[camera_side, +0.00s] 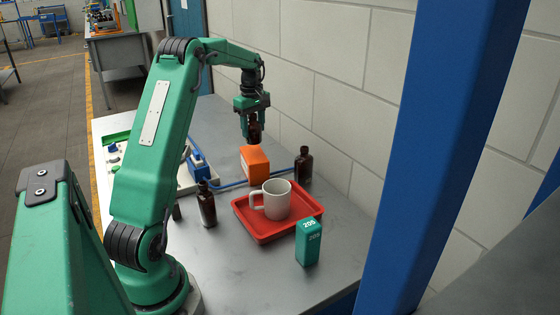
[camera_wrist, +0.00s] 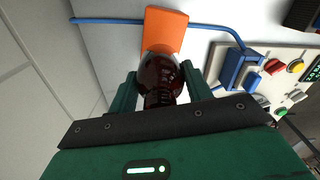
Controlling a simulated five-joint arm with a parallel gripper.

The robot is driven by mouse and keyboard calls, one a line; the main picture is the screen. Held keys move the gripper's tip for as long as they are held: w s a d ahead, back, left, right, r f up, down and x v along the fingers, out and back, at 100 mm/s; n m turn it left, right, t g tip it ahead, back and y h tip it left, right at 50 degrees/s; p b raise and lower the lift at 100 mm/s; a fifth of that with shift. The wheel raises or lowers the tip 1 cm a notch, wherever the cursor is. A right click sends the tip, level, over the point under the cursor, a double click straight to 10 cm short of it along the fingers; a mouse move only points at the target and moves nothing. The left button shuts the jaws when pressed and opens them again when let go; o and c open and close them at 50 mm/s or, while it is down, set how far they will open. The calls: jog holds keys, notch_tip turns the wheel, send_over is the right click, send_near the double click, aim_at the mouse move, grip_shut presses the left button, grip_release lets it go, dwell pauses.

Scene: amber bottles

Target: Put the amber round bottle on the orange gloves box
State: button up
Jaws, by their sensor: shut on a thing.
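The amber round bottle (camera_wrist: 158,78) is between the two fingers of my gripper (camera_wrist: 160,90) in the wrist view. My gripper (camera_side: 254,122) is shut on it, and in the side view the dark bottle (camera_side: 255,131) shows at the fingertips. The orange gloves box (camera_side: 255,163) stands on the table under the gripper. In the wrist view the orange box (camera_wrist: 166,30) is just beyond the bottle, partly hidden by it. In the side view the bottle is over the box; I cannot tell whether they touch.
Two other dark bottles stand on the table, one left (camera_side: 207,205) and one right (camera_side: 304,166). A red tray (camera_side: 262,236) holds a white mug (camera_side: 277,199). A green box (camera_side: 308,243) stands in front. A control panel (camera_wrist: 285,75) and blue tube (camera_wrist: 110,21) lie near the orange box.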

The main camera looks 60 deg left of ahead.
aim_at(253, 137)
jog(key=shift+a+f, duration=0.1)
jog(key=shift+a, duration=0.05)
jog(key=shift+f, duration=2)
jog(key=shift+f, duration=0.1)
jog(key=o, duration=1)
notch_tip(253, 137, up, 12)
